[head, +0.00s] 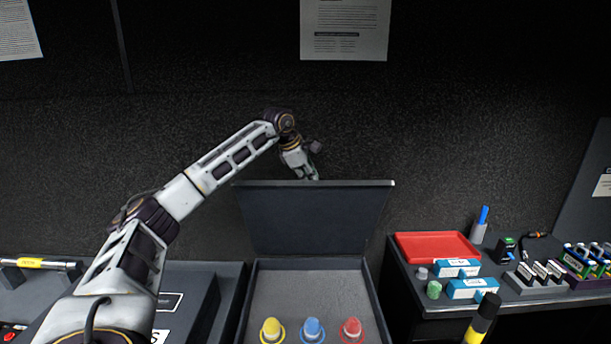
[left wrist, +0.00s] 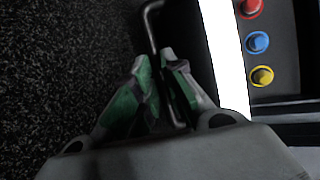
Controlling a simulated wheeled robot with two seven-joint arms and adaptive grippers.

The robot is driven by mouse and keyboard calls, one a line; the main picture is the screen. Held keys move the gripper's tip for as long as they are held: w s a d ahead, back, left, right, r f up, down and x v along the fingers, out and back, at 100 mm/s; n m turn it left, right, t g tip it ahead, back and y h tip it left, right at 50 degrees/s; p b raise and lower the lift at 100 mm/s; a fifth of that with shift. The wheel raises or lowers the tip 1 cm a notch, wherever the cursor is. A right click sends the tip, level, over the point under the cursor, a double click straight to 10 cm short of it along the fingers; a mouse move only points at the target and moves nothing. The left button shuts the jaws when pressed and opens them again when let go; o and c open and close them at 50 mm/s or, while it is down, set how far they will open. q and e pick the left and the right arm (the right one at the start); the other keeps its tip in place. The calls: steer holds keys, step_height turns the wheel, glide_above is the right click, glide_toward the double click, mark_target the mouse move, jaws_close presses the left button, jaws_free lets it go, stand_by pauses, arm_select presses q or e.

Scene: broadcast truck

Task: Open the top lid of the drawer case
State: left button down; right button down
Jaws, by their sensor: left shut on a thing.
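The drawer case (head: 251,300) stands open in the head view, with its dark top lid (head: 315,215) raised steeply at the back. Inside are a yellow knob (head: 271,330), a blue knob (head: 312,330) and a red knob (head: 351,330). My left gripper (head: 312,176) is at the lid's top edge, its tips partly hidden by the lid. In the left wrist view, my left gripper (left wrist: 158,62) is shut on the lid's dark bar handle (left wrist: 152,28), between its green-padded fingers. The pale strip beside it (left wrist: 225,55) looks like the lid's edge. My right gripper is out of view.
A bench (head: 425,300) on the right carries a red tray (head: 437,246), blue-and-white boxes (head: 457,268) and small gear. A black-and-yellow thing (head: 482,318) rises in front of it. A dark wall with paper sheets (head: 345,28) is behind the lid.

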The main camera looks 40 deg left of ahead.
arm_select(q)
steer(key=shift+s+d+f, duration=0.25)
steer(key=shift+s+d, duration=0.4)
steer(key=shift+s, duration=0.1)
steer(key=shift+w, duration=0.1)
steer(key=c, duration=1.5)
jaws_free()
steer(key=shift+v, duration=6.05)
steer(key=shift+w, duration=0.1)
